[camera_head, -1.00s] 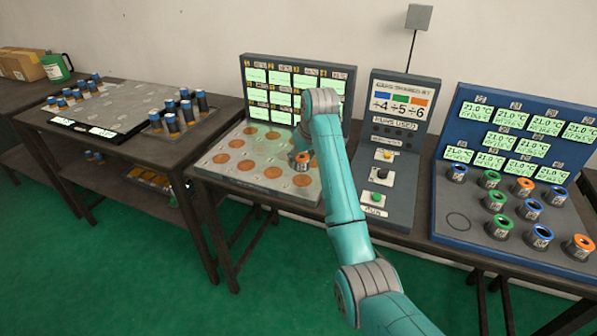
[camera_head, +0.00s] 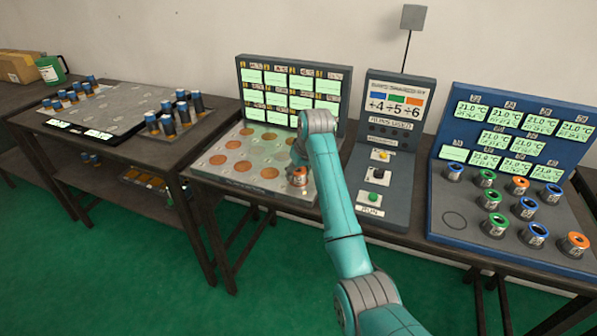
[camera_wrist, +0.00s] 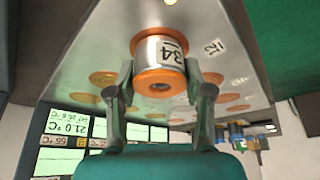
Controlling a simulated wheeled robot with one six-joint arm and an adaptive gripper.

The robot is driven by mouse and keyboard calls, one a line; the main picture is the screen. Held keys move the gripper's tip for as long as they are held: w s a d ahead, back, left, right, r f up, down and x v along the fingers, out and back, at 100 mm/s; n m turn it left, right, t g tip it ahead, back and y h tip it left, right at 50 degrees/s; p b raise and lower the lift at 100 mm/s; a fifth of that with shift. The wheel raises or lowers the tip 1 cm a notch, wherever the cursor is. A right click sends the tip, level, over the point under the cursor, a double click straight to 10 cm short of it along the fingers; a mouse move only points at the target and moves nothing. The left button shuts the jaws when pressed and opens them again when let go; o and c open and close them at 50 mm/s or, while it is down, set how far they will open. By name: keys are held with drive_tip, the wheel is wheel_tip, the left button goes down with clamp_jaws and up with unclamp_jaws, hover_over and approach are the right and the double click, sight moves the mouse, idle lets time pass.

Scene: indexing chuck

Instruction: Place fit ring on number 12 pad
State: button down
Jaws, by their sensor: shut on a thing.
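The fit ring (camera_wrist: 159,58), a silver spool with orange rims and a "34" label, is held between the two fingers of my gripper (camera_wrist: 160,82). In the head view the ring (camera_head: 299,177) is over the front right part of the metal pad plate (camera_head: 222,184), with my arm beside it. A "12" label (camera_wrist: 214,47) shows on the plate just right of the ring in the wrist view. The pad that goes with that label is not clear; the ring may hide it. I cannot tell whether the ring touches the plate.
Copper pads (camera_head: 239,167) cover the plate, with a display panel (camera_head: 292,90) behind. A grey button console (camera_head: 384,150) stands close on the right. A blue rack (camera_head: 515,140) with several coloured rings is farther right. A table with dark cylinders (camera_head: 168,124) is left.

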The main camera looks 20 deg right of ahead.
drive_tip(key=shift+s+f, duration=0.1)
drive_tip(key=shift+f, duration=0.6)
drive_tip(key=shift+c, duration=2.3)
unclamp_jaws()
drive_tip(key=shift+f, duration=0.15)
drive_tip(key=shift+r, duration=0.2)
drive_tip(key=shift+r, duration=0.2)
drive_tip(key=v, duration=1.3)
drive_tip(key=shift+w, duration=0.3)
